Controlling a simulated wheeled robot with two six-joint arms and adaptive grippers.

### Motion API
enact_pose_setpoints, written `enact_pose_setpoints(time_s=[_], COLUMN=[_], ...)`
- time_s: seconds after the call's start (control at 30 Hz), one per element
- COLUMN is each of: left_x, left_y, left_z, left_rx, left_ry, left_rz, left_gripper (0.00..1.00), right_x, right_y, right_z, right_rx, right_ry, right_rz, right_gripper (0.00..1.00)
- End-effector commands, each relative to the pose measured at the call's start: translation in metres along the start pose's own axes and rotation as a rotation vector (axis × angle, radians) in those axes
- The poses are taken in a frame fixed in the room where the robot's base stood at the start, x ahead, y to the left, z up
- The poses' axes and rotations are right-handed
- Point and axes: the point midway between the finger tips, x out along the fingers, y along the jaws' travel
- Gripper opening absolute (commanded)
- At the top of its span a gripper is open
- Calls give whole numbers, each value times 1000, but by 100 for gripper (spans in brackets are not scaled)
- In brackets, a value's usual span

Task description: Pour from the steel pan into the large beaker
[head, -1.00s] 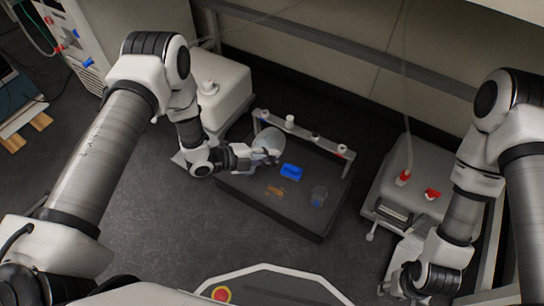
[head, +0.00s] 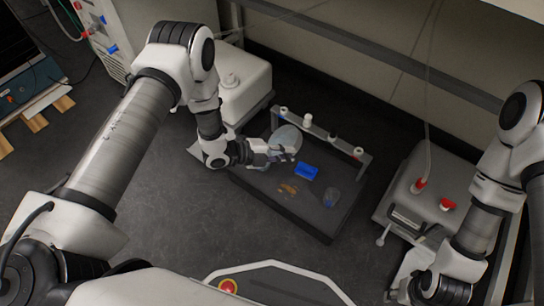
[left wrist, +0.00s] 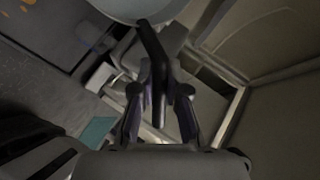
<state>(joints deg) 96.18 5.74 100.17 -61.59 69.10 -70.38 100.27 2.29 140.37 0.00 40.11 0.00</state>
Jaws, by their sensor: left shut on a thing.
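The steel pan (head: 288,137) is a pale, round pan held above the back left of the dark tray; whether it is tilted or holds anything I cannot tell. My left gripper (head: 282,153) is shut on its dark handle. The left wrist view shows the handle (left wrist: 156,62) between the two fingers (left wrist: 160,92), with part of the pan's body (left wrist: 140,8) at the top edge. The large beaker (head: 331,198), clear with some blue on it, stands at the tray's right, apart from the pan.
The dark tray (head: 262,194) also bears a blue block (head: 306,171) and small orange-brown pieces (head: 288,189). A grey rack bar (head: 318,131) with several caps runs along its back. White machines stand at left (head: 240,88) and right (head: 425,190).

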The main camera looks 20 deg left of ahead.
Motion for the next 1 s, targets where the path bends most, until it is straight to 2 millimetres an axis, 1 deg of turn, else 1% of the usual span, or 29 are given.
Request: enact_pose_setpoints(time_s=[0.27,0.6,1.0], left_x=[-2,-12,-18], left_y=[1,2,2], left_z=[2,7,9], left_rx=[-8,-44,-62], left_ry=[11,62,92], left_rz=[-19,-106,-153], left_gripper=[0,0,0], right_x=[3,14,19], right_y=[0,0,0], right_z=[0,0,0], right_rx=[0,0,0], right_ry=[0,0,0], right_rz=[0,0,0], right_gripper=[40,40,40])
